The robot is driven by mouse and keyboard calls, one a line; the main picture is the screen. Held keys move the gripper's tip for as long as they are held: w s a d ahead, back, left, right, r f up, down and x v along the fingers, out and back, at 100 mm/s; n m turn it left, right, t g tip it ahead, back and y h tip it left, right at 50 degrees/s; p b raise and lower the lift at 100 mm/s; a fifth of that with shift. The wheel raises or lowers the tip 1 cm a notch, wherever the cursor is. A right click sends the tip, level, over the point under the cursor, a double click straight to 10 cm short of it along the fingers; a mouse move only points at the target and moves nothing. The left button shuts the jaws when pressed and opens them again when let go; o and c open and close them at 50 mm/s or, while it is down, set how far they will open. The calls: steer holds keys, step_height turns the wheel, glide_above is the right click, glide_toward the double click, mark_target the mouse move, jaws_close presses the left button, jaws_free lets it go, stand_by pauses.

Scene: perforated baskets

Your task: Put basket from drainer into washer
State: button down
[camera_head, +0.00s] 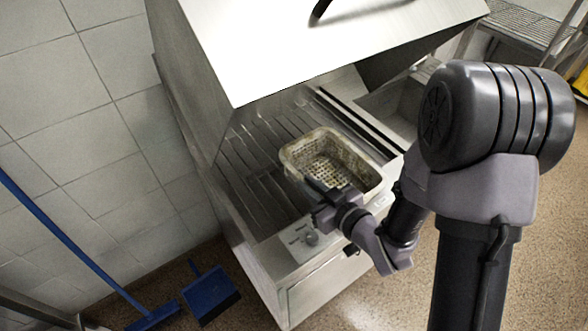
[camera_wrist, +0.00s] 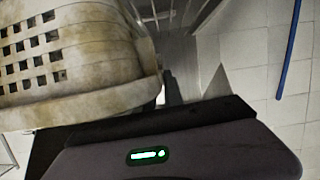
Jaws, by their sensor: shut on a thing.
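A dirty, cream-coloured perforated basket (camera_head: 352,150) sits at the washer's rack, beneath the raised hood. My gripper (camera_head: 322,190) is at the basket's near wall and is shut on it. In the wrist view the basket (camera_wrist: 75,50) fills the upper left, its rim close to my gripper (camera_wrist: 150,125); the fingertips are hard to make out there. The washer (camera_head: 245,185) is a steel machine with a slatted rack and its hood (camera_head: 330,40) up. I cannot tell whether the basket's underside touches the slats. The drainer is not clearly identifiable.
A steel sink (camera_head: 395,105) adjoins the washer on the right. A tiled wall (camera_head: 75,110) stands on the left, with a blue broom (camera_head: 75,250) and a blue dustpan (camera_head: 212,292) by it. Speckled floor (camera_head: 385,305) is open in front of the washer.

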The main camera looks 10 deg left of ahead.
mark_target(295, 148)
steer(key=w+a, duration=0.2)
steer(key=w, duration=0.2)
steer(key=w+a+f, duration=0.1)
steer(key=w+a, duration=0.1)
steer(key=w, duration=0.2)
steer(key=w+a, duration=0.3)
steer(key=w, duration=0.2)
steer(key=shift+f+b, duration=0.35)
steer(key=shift+f, duration=0.05)
steer(key=f+b, duration=0.1)
steer(key=w+f, duration=0.1)
steer(key=f, duration=0.1)
steer(key=shift+a+f+b, duration=0.1)
steer(key=shift+a+b, duration=0.05)
steer(key=shift+b, duration=0.2)
steer(key=shift+f, duration=0.2)
steer(key=shift+s+f+b, duration=0.1)
steer(key=shift+f+b, duration=0.15)
steer(key=shift+b, duration=0.05)
steer(key=c, duration=1.4)
jaws_free()
steer(key=shift+c, duration=0.2)
steer(key=shift+r, duration=0.1)
